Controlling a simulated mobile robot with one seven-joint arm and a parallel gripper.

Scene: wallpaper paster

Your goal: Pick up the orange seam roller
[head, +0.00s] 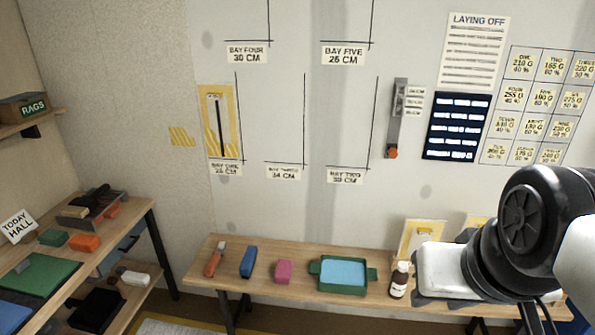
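A slim tool with an orange handle and a grey end (214,260) lies at the left end of the wooden bench along the wall. It looks like the orange seam roller, though its roller is too small to make out. No gripper is touching it. Part of my arm fills the right side of the head view, far to the right of this tool. My gripper's fingers do not show.
A side table at left holds an orange block (85,243) and a green mat (38,275).

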